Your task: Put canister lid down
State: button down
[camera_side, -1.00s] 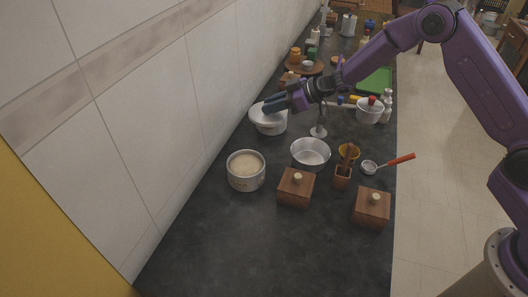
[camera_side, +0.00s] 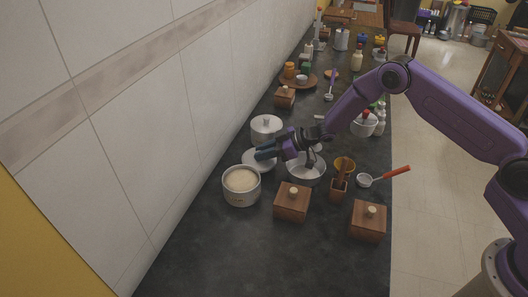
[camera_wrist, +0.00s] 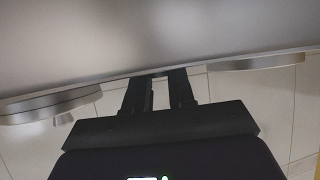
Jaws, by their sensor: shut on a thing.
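In the side view, my gripper (camera_side: 264,154) is shut on a pale round steel lid (camera_side: 262,167). The lid is partly hidden by the fingers. It appears just behind the open canister (camera_side: 241,190), which holds pale, grainy contents; I cannot tell whether the lid touches the counter. A second steel canister (camera_side: 265,127), with a knobbed lid on, stands behind. In the wrist view, the held lid (camera_wrist: 160,35) fills the top as a wide grey surface, with my gripper (camera_wrist: 160,75) at its edge.
A metal bowl (camera_side: 302,172) stands right of the lid, close to my gripper. Two wooden boxes (camera_side: 291,205) (camera_side: 368,222) stand in front, with a red-handled ladle (camera_side: 364,181) at the right. The tiled wall (camera_side: 165,140) borders the left. The front counter (camera_side: 265,260) is clear.

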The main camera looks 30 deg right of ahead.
jog(key=shift+f, duration=0.65)
jog(key=c, duration=1)
grip_release()
jog(key=shift+o, duration=0.2)
jog(key=shift+r, duration=0.15)
jog(key=shift+d+r, duration=0.1)
jog(key=shift+r, duration=0.55)
jog(key=v, duration=0.2)
jog(key=shift+s+d+r, duration=0.1)
jog(key=shift+s+d, duration=0.1)
jog(key=shift+d, duration=0.1)
notch_tip(320, 180, up, 7)
